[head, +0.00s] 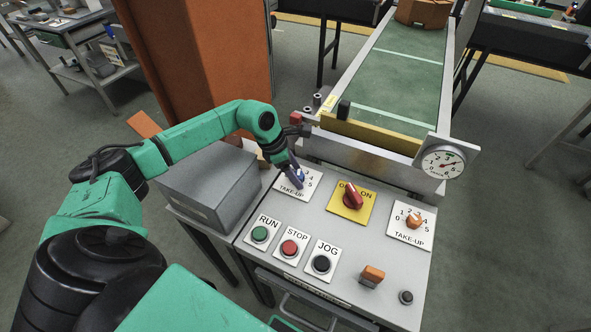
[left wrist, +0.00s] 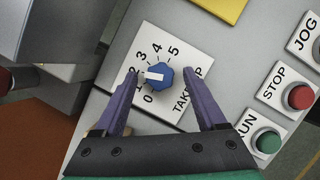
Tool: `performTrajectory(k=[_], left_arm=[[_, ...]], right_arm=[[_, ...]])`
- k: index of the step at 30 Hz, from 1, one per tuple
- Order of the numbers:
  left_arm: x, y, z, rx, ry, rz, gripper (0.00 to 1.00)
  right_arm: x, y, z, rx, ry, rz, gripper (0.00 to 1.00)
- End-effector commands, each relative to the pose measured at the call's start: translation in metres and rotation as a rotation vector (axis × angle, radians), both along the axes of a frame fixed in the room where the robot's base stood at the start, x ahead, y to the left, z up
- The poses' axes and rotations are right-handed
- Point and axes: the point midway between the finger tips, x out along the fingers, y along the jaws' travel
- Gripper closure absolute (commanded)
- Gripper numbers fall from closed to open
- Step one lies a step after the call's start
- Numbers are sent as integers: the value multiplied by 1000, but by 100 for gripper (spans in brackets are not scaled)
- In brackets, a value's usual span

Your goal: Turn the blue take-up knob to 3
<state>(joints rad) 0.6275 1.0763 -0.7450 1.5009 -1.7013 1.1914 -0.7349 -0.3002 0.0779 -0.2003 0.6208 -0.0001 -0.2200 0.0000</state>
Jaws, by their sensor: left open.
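The blue take-up knob (head: 301,175) sits on a white TAKE-UP plate at the panel's upper left. It also shows in the left wrist view (left wrist: 160,76), where its white pointer line aims left at about 2 on a 0 to 5 scale; the exact reading is hard to tell. My left gripper (head: 297,178) is over this plate and partly hides it. In the left wrist view the left gripper (left wrist: 161,74) is open, with one purple finger on each side of the knob and a visible gap on both sides. My right gripper is not in view.
An orange take-up knob (head: 414,221) and a red off/on switch (head: 353,195) stand to the right. RUN (head: 260,234), STOP (head: 289,248) and JOG (head: 321,264) buttons are nearer. A grey box (head: 206,185) adjoins the panel's left. A gauge (head: 443,164) and conveyor (head: 400,75) lie behind.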

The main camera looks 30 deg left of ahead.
Motion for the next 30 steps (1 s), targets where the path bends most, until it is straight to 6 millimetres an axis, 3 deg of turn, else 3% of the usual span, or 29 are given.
performTrajectory(k=[6, 12, 20, 30], left_arm=[[0, 0, -1, 0, 0, 0, 26], [0, 0, -1, 0, 0, 0, 100], [1, 0, -1, 0, -1, -15, 100], [3, 1, -5, -2, -3, -176, 100]], right_arm=[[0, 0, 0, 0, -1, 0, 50], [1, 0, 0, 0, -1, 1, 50], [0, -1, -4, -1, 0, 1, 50], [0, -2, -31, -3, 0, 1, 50]])
